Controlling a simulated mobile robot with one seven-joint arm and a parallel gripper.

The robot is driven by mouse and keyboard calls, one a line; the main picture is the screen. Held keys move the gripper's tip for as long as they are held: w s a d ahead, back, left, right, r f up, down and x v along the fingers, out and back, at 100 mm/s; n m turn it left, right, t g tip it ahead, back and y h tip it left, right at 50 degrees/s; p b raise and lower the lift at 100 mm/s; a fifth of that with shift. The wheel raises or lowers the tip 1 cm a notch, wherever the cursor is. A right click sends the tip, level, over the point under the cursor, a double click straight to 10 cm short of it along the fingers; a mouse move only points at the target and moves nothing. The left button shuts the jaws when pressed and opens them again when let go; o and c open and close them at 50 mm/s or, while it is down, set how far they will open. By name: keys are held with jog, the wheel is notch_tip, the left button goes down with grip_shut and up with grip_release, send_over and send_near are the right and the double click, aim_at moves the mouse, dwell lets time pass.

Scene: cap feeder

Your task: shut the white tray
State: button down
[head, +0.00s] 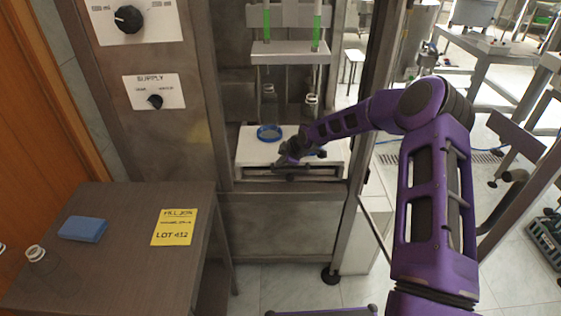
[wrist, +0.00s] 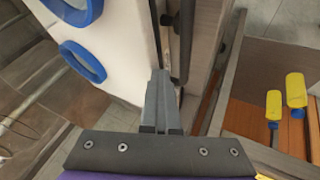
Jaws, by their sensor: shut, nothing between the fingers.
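The white tray (head: 250,150) sits in the bay of the metal machine and juts out at the front. A dark bar handle (head: 298,177) runs along its front; it also shows in the wrist view (wrist: 186,40). A blue ring (head: 269,132) lies on the tray, and a second one is partly hidden by my arm. Both rings show in the wrist view, the nearer one (wrist: 82,62) whole. My gripper (head: 284,158) is shut and empty at the tray's front edge. In the wrist view its fingertips (wrist: 162,78) are beside the handle; contact cannot be told.
Two clear bottles (head: 311,106) stand behind the tray under the green-filled tubes (head: 316,32). A grey table (head: 125,240) at left holds a blue block (head: 83,229), a yellow note (head: 174,227) and a clear bottle.

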jog(key=shift+w+r, duration=0.25)
jog(key=shift+w, duration=0.05)
